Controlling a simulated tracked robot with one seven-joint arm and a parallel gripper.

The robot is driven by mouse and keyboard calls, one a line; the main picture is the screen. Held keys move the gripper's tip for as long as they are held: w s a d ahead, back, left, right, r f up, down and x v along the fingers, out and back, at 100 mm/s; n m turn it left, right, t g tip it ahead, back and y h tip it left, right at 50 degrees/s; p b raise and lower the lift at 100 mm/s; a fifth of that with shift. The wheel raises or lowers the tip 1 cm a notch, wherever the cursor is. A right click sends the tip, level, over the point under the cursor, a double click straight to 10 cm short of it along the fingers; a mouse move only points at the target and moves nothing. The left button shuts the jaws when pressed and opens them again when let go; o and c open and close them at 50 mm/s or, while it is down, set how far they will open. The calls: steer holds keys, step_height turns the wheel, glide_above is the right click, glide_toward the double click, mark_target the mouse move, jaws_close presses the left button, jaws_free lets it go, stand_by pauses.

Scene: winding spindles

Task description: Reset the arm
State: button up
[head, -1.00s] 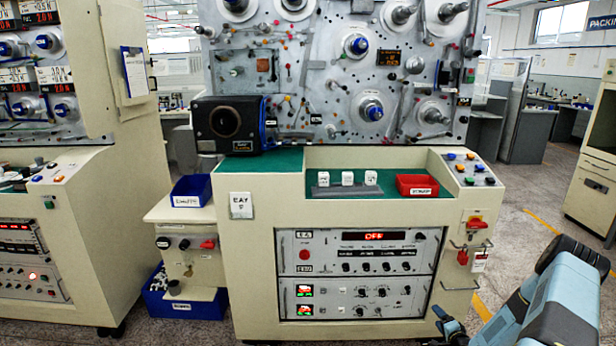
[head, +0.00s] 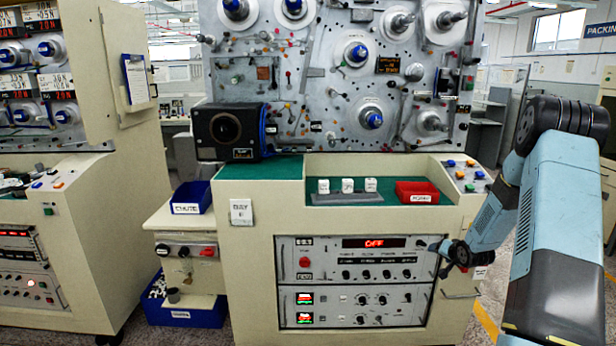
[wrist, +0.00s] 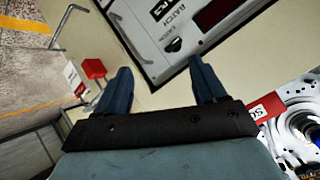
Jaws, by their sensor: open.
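My gripper (head: 438,259) is open and empty in the head view, in front of the right edge of the white control panel (head: 358,282). In the wrist view its two dark blue fingers (wrist: 165,84) are spread apart with nothing between them. The cream machine front and a corner of the panel show beyond the fingers. My blue-grey arm fills the right side of the head view, bent at a dark joint at the upper right.
A red lock-like part (wrist: 94,68) and a metal hook (wrist: 68,25) are on the machine front at left in the wrist view. A red bin (head: 418,192) and three white blocks (head: 347,185) sit on the green worktop. Spindles cover the upright board behind.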

steer(key=s+a+r+n+g+h, duration=0.1)
steer(key=s+a+r, duration=0.35)
steer(key=r, duration=0.45)
steer(key=s+a+r+n+g+h, duration=0.1)
steer(key=s+a+r, duration=0.3)
steer(key=r, duration=0.5)
steer(key=s+a+r+n, duration=0.1)
steer(key=s+a+r, duration=0.3)
steer(key=r, duration=0.6)
steer(key=s+a+r+n+g, duration=0.1)
steer(key=s+a+r, duration=0.2)
steer(key=s, duration=0.8)
steer(key=s+a+r+n+g+y, duration=0.1)
steer(key=s+a+r, duration=0.2)
steer(key=s, duration=0.8)
steer(key=s+a+r+n+g, duration=0.1)
steer(key=s+a, duration=0.4)
steer(key=s, duration=0.6)
steer(key=shift+s+a+r+n+y, duration=0.15)
steer(key=shift+a+r+n+y, duration=0.2)
steer(key=shift+r, duration=0.55)
